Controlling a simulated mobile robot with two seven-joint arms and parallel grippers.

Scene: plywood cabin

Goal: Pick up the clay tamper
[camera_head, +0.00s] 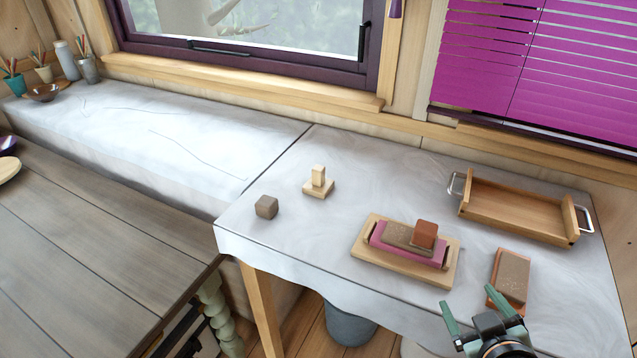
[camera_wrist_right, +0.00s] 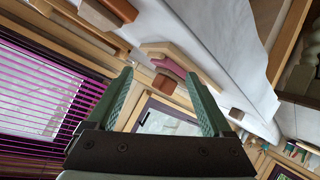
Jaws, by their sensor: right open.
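The clay tamper (camera_head: 318,184), a pale wooden square base with an upright block handle, stands on the white-covered table, left of the middle. In the right wrist view I cannot pick it out with certainty. My right gripper (camera_head: 472,308) is at the table's front right, its green fingers apart with nothing between them. It is well to the right of the tamper and nearer the front, not touching it. Its spread fingers also show in the right wrist view (camera_wrist_right: 158,80). My left gripper is not in view.
A wooden board with a pink holder (camera_head: 378,238), grey stone and red-brown block (camera_head: 424,234) lies between gripper and tamper. A brown-topped brick (camera_head: 512,276) is just behind the gripper. A handled wooden tray (camera_head: 515,210) stands back right. A brown cube (camera_head: 266,207) sits left of the tamper.

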